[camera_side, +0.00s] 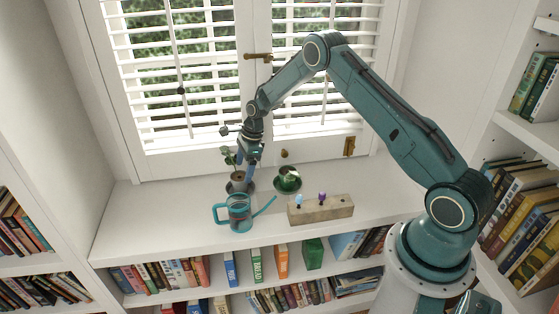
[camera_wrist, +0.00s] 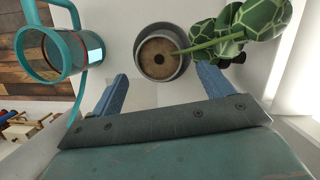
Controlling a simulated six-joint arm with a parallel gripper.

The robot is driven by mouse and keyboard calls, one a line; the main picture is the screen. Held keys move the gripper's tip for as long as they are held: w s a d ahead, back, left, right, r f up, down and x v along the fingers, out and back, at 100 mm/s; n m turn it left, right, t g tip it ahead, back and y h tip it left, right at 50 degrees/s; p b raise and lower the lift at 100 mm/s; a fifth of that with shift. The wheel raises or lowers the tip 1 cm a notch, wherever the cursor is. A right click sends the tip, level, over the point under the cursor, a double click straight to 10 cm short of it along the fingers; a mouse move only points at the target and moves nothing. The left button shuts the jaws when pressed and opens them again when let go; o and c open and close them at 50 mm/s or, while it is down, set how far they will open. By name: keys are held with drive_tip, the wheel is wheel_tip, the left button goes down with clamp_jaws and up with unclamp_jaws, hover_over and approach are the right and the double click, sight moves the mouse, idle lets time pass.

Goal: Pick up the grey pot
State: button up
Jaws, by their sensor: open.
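The grey pot (camera_wrist: 153,32) is upright on the white shelf and holds brown soil and a leafy plant (camera_wrist: 228,34). In the side view the pot (camera_side: 237,187) stands near the window, behind a teal watering can. My gripper (camera_wrist: 163,80) is open and empty, with its blue fingers apart. In the wrist view the pot appears between and just beyond the fingertips. In the side view my gripper (camera_side: 247,158) is above the pot, pointing down, and partly hides the plant.
The teal watering can (camera_side: 239,224) is close in front of the pot; its handle points left and its spout right. A green cup (camera_side: 288,180) on a saucer and a wooden block (camera_side: 325,210) with small pegs stand to the right.

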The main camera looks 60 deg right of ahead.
sight(241, 178)
drive_tip(key=shift+x, duration=2.6)
drive_tip(key=shift+w+a, duration=0.1)
drive_tip(key=shift+w, duration=0.05)
drive_tip(key=shift+r, duration=0.1)
drive_tip(key=c, duration=1.4)
drive_tip(key=shift+o, duration=0.2)
drive_tip(key=shift+r, duration=0.1)
wheel_tip(241, 178, up, 20)
drive_tip(key=shift+r, duration=1.35)
